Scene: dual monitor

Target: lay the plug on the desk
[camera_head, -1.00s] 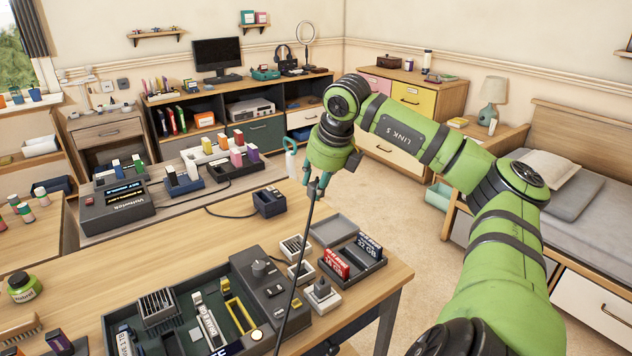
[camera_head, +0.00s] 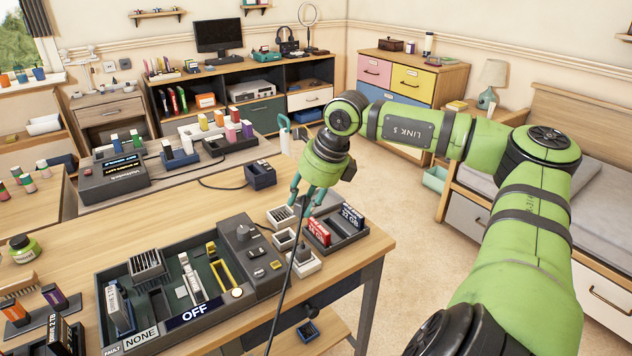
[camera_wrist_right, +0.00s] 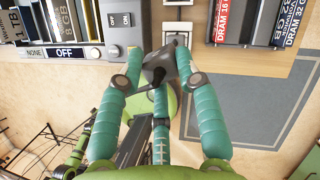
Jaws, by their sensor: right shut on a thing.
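My right gripper (camera_head: 303,205) is low over the right end of the wooden desk (camera_head: 205,225), beside the small white-topped blocks. In the right wrist view its teal fingers are shut on a dark grey plug (camera_wrist_right: 158,66). The plug is partly hidden by the fingers. In the head view the gripper hides most of the plug, and a thin black cable (camera_head: 287,280) runs down from it across the desk's front edge. I cannot tell whether the plug touches anything below it. My left gripper is in neither view.
A tray (camera_head: 328,246) with red and blue memory modules is right of the gripper. A dark case with an OFF label (camera_head: 194,313) fills the desk's front middle. A small black socket box (camera_head: 260,176) stands behind.

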